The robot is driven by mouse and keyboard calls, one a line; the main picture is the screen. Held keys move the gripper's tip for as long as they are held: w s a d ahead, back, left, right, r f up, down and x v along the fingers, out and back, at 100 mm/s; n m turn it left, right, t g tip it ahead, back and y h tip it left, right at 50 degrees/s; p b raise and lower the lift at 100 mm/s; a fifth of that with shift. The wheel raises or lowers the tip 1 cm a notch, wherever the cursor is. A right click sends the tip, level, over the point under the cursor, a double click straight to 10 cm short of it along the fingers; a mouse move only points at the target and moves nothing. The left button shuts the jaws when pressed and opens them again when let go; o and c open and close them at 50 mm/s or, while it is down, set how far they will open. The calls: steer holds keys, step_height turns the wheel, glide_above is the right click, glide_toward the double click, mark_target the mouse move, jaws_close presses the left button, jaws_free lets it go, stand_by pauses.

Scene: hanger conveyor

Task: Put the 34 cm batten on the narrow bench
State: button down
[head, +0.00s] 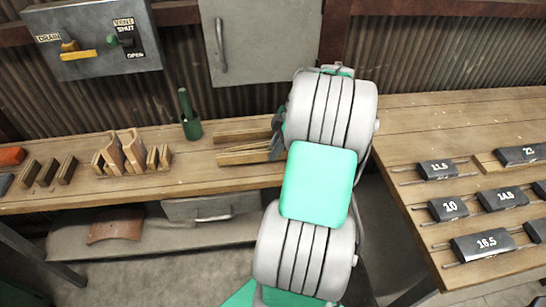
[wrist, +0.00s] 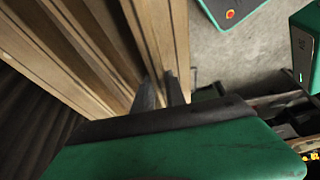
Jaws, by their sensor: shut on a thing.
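My gripper (head: 277,146) is at the right end of the narrow bench, partly hidden behind my arm. It is shut on a wooden batten (head: 245,157), which reaches left from the jaws, low over the bench top or on it; I cannot tell which. In the wrist view the gripper's dark fingers (wrist: 162,92) close around the end of this batten (wrist: 155,35). Another batten (head: 243,135) lies just behind it on the narrow bench (head: 225,177). No length marking is readable on either.
A green holder (head: 191,126) and several wooden blocks (head: 130,154) stand farther left on the bench. The wider right table (head: 420,125) carries dark numbered weights (head: 483,243). A grey cabinet (head: 262,45) and a lever panel (head: 95,40) are on the wall behind.

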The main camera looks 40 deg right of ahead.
step_height(320, 180, down, 3)
steer(key=shift+w+f, duration=0.1)
steer(key=c, duration=1.4)
jaws_free()
steer(key=shift+o, duration=0.2)
steer(key=p+v, duration=0.2)
steer(key=v, duration=1)
steer(key=r+m, duration=0.2)
glide_above(264, 152)
steer(key=shift+f, duration=0.15)
steer(key=a+r+m+h, duration=0.15)
steer(key=a+m, duration=0.35)
steer(key=a, duration=1.5)
steer(key=s+a+f+m+h, duration=0.2)
steer(key=s+a+f+m, duration=0.1)
steer(key=s, duration=0.4)
steer(key=shift+a+m+t, duration=0.4)
steer(key=shift+a+m, duration=0.2)
steer(key=shift+a, duration=0.6)
